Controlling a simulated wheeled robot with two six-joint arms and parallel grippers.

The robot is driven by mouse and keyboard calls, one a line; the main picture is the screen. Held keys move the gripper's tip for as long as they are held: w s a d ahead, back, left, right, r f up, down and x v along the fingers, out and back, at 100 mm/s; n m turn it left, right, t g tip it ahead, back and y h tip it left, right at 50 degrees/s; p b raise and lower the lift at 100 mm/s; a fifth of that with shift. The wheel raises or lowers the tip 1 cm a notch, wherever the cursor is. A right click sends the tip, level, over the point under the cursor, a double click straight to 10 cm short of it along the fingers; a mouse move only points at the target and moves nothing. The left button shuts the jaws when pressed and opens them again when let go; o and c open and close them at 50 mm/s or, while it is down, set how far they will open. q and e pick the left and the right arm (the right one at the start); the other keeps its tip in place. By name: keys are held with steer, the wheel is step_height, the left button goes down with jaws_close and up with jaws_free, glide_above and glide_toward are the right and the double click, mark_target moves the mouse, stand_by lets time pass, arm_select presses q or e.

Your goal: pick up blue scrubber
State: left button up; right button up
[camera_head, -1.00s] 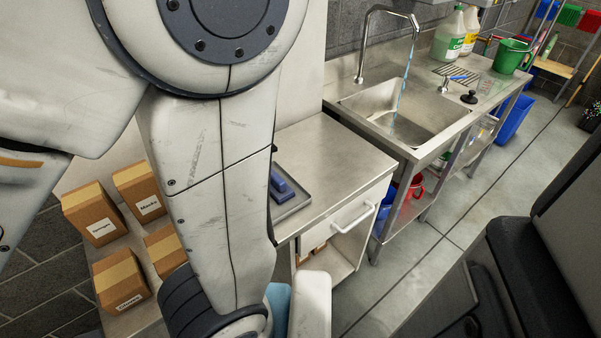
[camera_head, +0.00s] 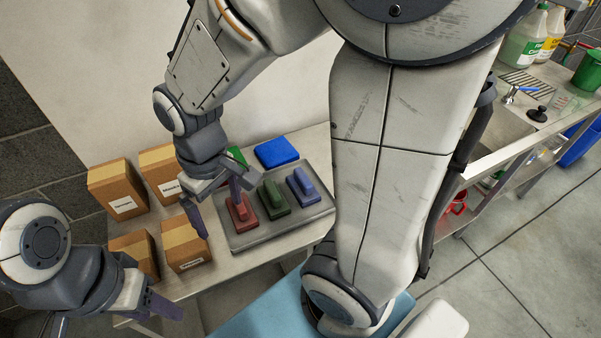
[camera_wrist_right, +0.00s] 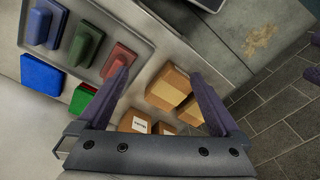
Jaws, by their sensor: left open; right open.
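The blue scrubber (camera_head: 302,186) lies at the right end of a grey tray (camera_head: 290,230), beside a green scrubber (camera_head: 273,197) and a red scrubber (camera_head: 243,213). In the right wrist view, the blue scrubber (camera_wrist_right: 40,24) is at the top left, outside the jaws. My right gripper (camera_head: 218,218) is open and empty at the tray's left end. One finger overlaps the red scrubber in the head view; I cannot tell if they touch. My left gripper (camera_head: 125,314) is open at the lower left, away from the tray and partly cut off.
A blue pad (camera_head: 277,152) and a green pad (camera_head: 236,157) lie behind the tray. Several cardboard boxes (camera_head: 118,192) stand on the left of the metal table. A wall (camera_head: 90,70) rises behind. A sink counter (camera_head: 505,140) is at the right.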

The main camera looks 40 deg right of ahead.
steer(key=w+d+f+m, duration=0.3)
steer(key=w+d, duration=0.3)
steer(key=d, duration=0.4)
steer(key=m, duration=0.3)
glide_above(303, 177)
steer(key=a, duration=0.1)
step_height(303, 177, down, 4)
steer(key=r, duration=0.1)
steer(key=shift+h, duration=0.3)
steer(key=f, duration=0.3)
steer(key=f+p, duration=0.1)
steer(key=f, duration=0.1)
steer(key=shift+w+d, duration=0.1)
steer(key=shift+d, duration=0.2)
steer(key=f, duration=0.3)
steer(key=f+p, duration=0.1)
steer(key=f, duration=0.1)
steer(key=shift+d+f, duration=0.15)
steer(key=shift+d, duration=0.1)
steer(key=shift+f, duration=0.45)
steer(key=c, duration=1.4)
